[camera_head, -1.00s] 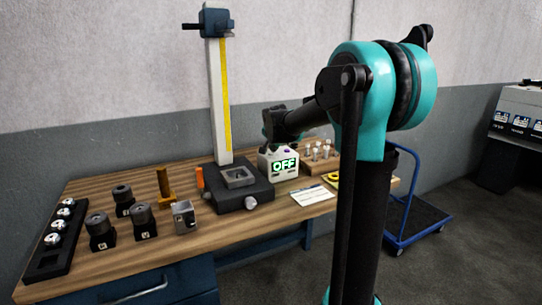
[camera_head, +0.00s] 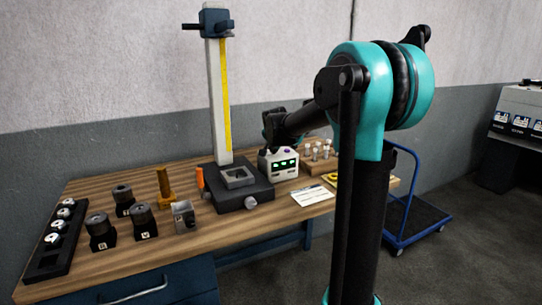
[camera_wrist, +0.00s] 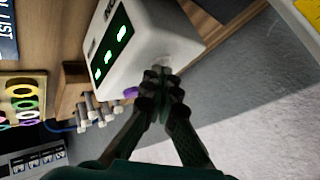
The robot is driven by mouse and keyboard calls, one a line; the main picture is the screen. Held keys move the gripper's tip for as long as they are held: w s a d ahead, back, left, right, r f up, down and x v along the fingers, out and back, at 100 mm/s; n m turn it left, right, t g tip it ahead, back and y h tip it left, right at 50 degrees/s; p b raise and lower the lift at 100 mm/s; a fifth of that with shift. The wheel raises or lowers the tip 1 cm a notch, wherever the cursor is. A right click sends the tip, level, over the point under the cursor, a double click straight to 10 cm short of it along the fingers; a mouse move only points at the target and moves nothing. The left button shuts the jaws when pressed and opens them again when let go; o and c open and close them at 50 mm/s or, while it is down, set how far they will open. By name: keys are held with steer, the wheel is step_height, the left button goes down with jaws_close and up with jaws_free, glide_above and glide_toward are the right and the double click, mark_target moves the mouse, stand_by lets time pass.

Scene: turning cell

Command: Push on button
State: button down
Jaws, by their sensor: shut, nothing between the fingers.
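The white box (camera_head: 284,175) with a dark display (camera_head: 283,165) stands on the workbench, right of the height gauge. Its display is lit with green marks. In the wrist view the box (camera_wrist: 155,35) fills the upper middle, and a purple knob (camera_wrist: 130,92) sits on its near edge. My gripper (camera_wrist: 163,72) is shut and empty, its fingertips at a pale round button on the top face of the box; they appear to touch it and partly hide it. In the head view my gripper (camera_head: 270,146) is small and dark at the box's top left.
The height gauge (camera_head: 225,95) on its dark base stands close on the left. A wooden block with several pale pegs (camera_head: 318,154) is close on the right. A white card (camera_head: 311,195) lies in front. Several fixtures (camera_head: 102,230) occupy the bench's left side.

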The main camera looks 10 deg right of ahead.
steer(key=shift+r, duration=0.4)
steer(key=shift+r, duration=3.05)
